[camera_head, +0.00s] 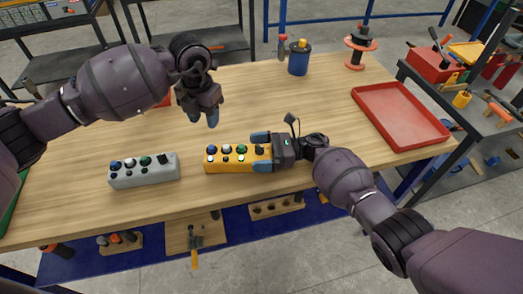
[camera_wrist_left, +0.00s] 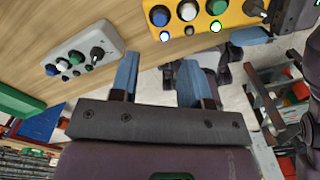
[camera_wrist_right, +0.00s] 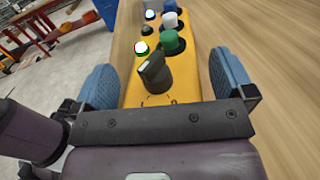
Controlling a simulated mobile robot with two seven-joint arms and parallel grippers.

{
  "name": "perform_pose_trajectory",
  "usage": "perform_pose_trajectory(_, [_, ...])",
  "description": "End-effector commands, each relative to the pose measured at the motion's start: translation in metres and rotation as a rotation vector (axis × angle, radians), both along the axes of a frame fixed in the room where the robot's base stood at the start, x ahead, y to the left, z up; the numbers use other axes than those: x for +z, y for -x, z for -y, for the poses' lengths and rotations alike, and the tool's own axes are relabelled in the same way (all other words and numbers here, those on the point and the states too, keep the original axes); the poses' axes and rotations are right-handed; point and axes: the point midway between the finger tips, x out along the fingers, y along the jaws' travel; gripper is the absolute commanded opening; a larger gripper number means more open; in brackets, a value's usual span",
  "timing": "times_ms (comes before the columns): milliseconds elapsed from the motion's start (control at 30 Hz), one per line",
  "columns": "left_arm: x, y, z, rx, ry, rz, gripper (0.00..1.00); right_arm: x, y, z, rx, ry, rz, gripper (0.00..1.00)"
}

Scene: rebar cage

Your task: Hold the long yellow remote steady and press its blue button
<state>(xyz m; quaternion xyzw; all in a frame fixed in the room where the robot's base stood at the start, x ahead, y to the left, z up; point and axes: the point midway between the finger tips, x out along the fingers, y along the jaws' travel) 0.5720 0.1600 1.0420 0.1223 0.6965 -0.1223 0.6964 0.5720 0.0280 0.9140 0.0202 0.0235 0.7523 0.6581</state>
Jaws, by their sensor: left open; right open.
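The long yellow remote (camera_head: 226,167) lies on the workbench near its front edge. Its blue button (camera_head: 212,149) is at its left end; it also shows in the left wrist view (camera_wrist_left: 159,16). White and green buttons and a black knob follow along its top. My right gripper (camera_head: 260,151) is at the remote's right end. In the right wrist view its fingers (camera_wrist_right: 163,68) are open on either side of the yellow body, with gaps visible. My left gripper (camera_head: 203,118) is open and empty, above the bench behind the remote's left end.
A grey remote (camera_head: 143,174) with similar buttons lies left of the yellow one. A red tray (camera_head: 400,116) is at the right of the bench. A blue canister (camera_head: 298,60) and a red spool stand (camera_head: 360,45) are at the back. The bench's middle is clear.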

Motion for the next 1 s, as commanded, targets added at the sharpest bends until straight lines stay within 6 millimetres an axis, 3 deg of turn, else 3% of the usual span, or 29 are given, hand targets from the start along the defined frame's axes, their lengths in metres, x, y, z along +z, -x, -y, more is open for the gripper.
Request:
perform_pose_trajectory(33, [0.0, 0.0, 0.0001, 0.0, 0.0, 0.0, 0.43, 0.0001, -0.0001, 0.0001, 0.0, 0.0, 0.0, 1.0])
perform_pose_trajectory(433, [0.0, 0.0, 0.0001, 0.0, 0.0, 0.0, 0.43, 0.0, 0.0, 0.0002, 0.0, 0.0, 0.0, 0.4])
perform_pose_trajectory(700, [0.0, 0.0, 0.0001, 0.0, 0.0, 0.0, 0.01, -0.0002, 0.0, 0.0002, 0.0, 0.0, -0.001, 0.4])
perform_pose_trajectory(1000, [0.0, 0.0, 0.0, 0.0, 0.0, 0.0, 0.0, -0.0003, 0.0001, 0.0002, 0.0, 0.0, -0.001, 0.4])
